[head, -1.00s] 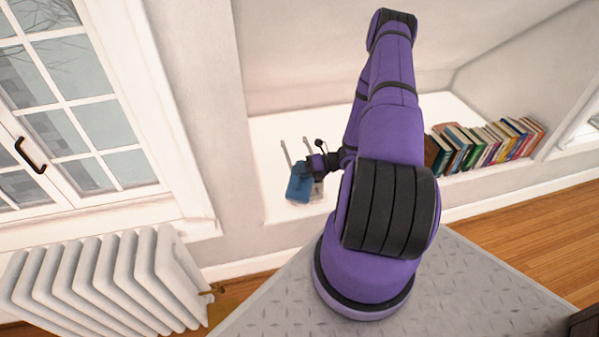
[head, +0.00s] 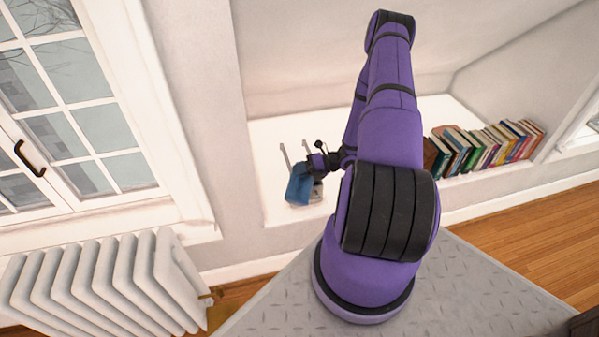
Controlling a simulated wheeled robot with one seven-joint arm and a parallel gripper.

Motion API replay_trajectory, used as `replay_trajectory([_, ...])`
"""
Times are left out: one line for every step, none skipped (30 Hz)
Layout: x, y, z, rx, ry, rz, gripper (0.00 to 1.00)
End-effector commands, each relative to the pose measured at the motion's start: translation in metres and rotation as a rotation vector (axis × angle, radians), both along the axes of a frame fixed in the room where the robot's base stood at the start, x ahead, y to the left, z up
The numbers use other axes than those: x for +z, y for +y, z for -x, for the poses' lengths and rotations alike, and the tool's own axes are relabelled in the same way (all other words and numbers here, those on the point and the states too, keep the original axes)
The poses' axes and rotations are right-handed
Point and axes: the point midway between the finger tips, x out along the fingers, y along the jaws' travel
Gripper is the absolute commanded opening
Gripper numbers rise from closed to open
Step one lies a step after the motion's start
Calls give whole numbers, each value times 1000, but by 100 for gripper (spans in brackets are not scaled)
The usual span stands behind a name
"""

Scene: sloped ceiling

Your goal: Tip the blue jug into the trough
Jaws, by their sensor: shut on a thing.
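The blue jug (head: 298,187) is in the head view, over the white ledge, left of my arm. My gripper (head: 312,172) is at the jug's upper right side and shut on it. The jug looks tilted; its mouth and any contents are too small to tell. A light grey thing with two upright bars (head: 284,155) stands on the ledge behind the jug, and a bit of grey shows at the jug's right (head: 317,192). It may be the trough, but the jug and gripper hide most of it.
A row of books (head: 485,145) stands on the ledge (head: 270,140) to the right of my arm. A white radiator (head: 100,285) is at the lower left, below a window (head: 75,110). The ledge left of the jug is bare.

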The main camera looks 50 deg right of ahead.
Motion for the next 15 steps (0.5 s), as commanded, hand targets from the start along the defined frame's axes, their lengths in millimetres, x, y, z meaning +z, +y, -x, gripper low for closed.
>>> replay_trajectory([1,0,-1,0,0,-2,0])
replay_trajectory([1,-1,-1,1,1,-4,0])
replay_trajectory([1,-1,-1,0,1,-6,0])
replay_trajectory([1,-1,-1,1,3,-8,0])
replay_trajectory([2,-1,-1,1,3,-10,0])
replay_trajectory([2,-2,-1,1,5,-13,0])
replay_trajectory([2,-2,-1,0,7,-14,0])
replay_trajectory([2,-2,-1,1,8,-17,0])
replay_trajectory([3,-2,-2,1,9,-19,0])
replay_trajectory([3,-3,-2,1,10,-21,0])
replay_trajectory([3,-3,-2,1,11,-23,0])
replay_trajectory([3,-3,-2,0,11,-25,0])
replay_trajectory([4,-3,-2,1,13,-26,0])
replay_trajectory([4,-4,-2,0,14,-28,0])
replay_trajectory([4,-4,-2,1,16,-31,0])
